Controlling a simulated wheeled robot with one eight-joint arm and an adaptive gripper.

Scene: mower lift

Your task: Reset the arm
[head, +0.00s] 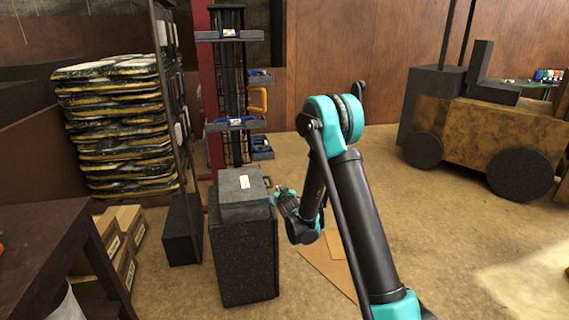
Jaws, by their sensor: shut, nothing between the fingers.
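My arm rises from the bottom right of the head view, bends at a teal elbow near the middle, and comes back down to the wrist. My gripper (280,190) is small in the picture, at the end of the wrist, just right of a dark speckled cabinet (243,255). It is shut and empty. I cannot tell whether it touches the cabinet. No other task object is named.
A grey box (241,187) sits on the cabinet. A red-posted rack (212,95) stands behind it. Stacked sacks (115,130), cartons (125,225) and a dark table (45,245) are left. Open floor lies between.

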